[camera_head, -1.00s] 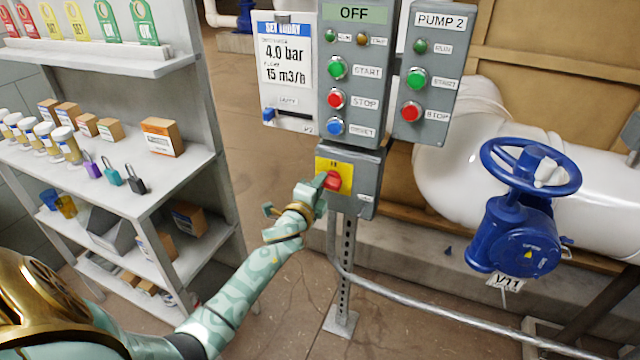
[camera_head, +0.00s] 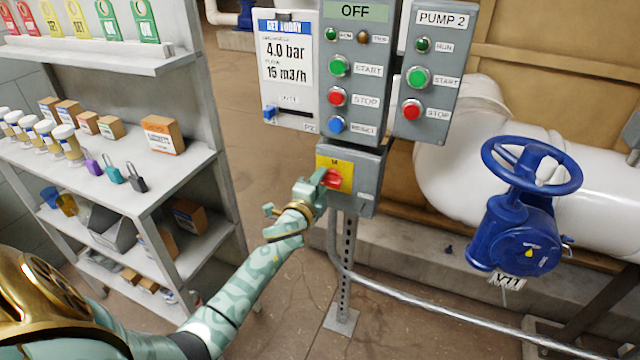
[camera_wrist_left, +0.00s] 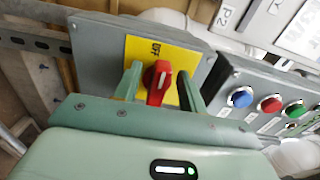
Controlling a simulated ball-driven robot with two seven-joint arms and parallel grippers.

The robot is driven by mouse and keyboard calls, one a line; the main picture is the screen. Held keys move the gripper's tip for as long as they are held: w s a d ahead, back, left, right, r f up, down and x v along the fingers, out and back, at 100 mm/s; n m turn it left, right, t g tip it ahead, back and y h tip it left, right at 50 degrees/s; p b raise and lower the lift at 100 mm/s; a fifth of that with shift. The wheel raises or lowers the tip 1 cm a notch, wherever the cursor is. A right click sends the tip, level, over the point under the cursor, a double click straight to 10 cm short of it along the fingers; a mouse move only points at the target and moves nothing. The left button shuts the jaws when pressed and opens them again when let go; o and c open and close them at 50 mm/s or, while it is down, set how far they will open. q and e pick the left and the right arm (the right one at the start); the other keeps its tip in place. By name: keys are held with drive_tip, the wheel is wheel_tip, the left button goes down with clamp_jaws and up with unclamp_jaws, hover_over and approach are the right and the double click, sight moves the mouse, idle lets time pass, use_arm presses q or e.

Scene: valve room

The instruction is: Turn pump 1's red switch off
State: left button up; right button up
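The red switch (camera_head: 332,178) sits on a yellow plate (camera_head: 345,168) on the small grey box under the pump panel. In the left wrist view the red handle (camera_wrist_left: 158,82) points toward the OFF label; in the head view it lies about level. My left gripper (camera_head: 316,182) is at the switch. In the left wrist view its fingers (camera_wrist_left: 161,85) stand one on each side of the handle, with gaps showing, so it looks open. The panel display (camera_head: 355,11) above reads OFF. My right gripper is not in view.
The pump 2 panel (camera_head: 427,72) is to the right. A card (camera_head: 287,65) hangs left of the display panel. A blue valve wheel (camera_head: 530,165) stands at right before a white pipe. A shelf (camera_head: 130,180) with boxes and padlocks fills the left.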

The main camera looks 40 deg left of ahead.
use_arm(q)
drive_tip(key=p+v, duration=0.2)
drive_tip(key=v, duration=1.4)
drive_tip(key=shift+s, duration=0.2)
